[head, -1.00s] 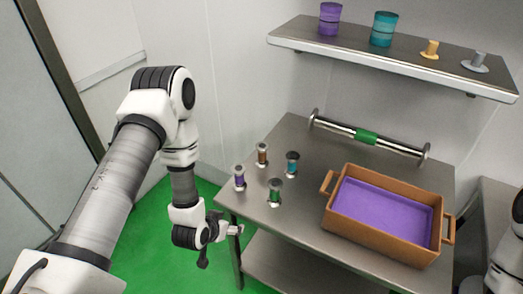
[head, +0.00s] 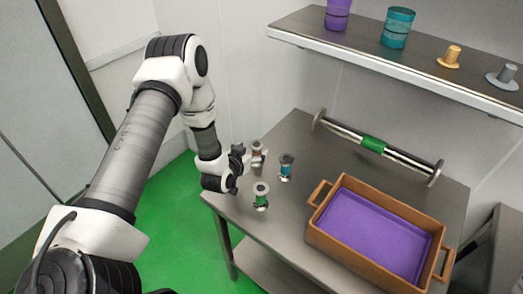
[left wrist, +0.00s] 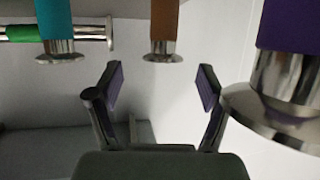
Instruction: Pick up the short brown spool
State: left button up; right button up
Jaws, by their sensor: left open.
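The short brown spool (head: 257,147) stands on the steel table with metal ends. It shows at top middle in the left wrist view (left wrist: 165,18), in line with the gap between my fingers and beyond their tips. My left gripper (head: 253,160) is beside the spool at the table's left side, partly covering it in the head view. In the left wrist view its two fingers (left wrist: 158,85) are spread with nothing between the pads. My right gripper is out of view.
A teal spool (head: 286,168) and a green spool (head: 261,197) stand close by. A purple spool (left wrist: 285,60) is close at right in the left wrist view, hidden in the head view. A brown crate (head: 318,234) with purple inside and a metal bar with a green band (head: 373,145) are farther right.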

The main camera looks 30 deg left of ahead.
aim_at(256, 146)
pick_arm(q)
jog(key=shift+w+a+f+p, duration=0.15)
jog(key=shift+w+a+p, duration=0.1)
jog(key=shift+w+p, duration=0.3)
jog(key=shift+w+a+f+p, duration=0.2)
jog(key=shift+w+p, duration=0.15)
jog(key=shift+w, duration=0.25)
jog(key=x, duration=0.2)
jog(key=shift+w+d+f, duration=0.1)
jog(key=shift+w+f, duration=0.15)
jog(key=shift+w, duration=0.1)
jog(key=shift+w+f, duration=0.1)
jog(key=c, duration=0.3)
jog(key=shift+s, duration=0.2)
jog(key=c, duration=1.1)
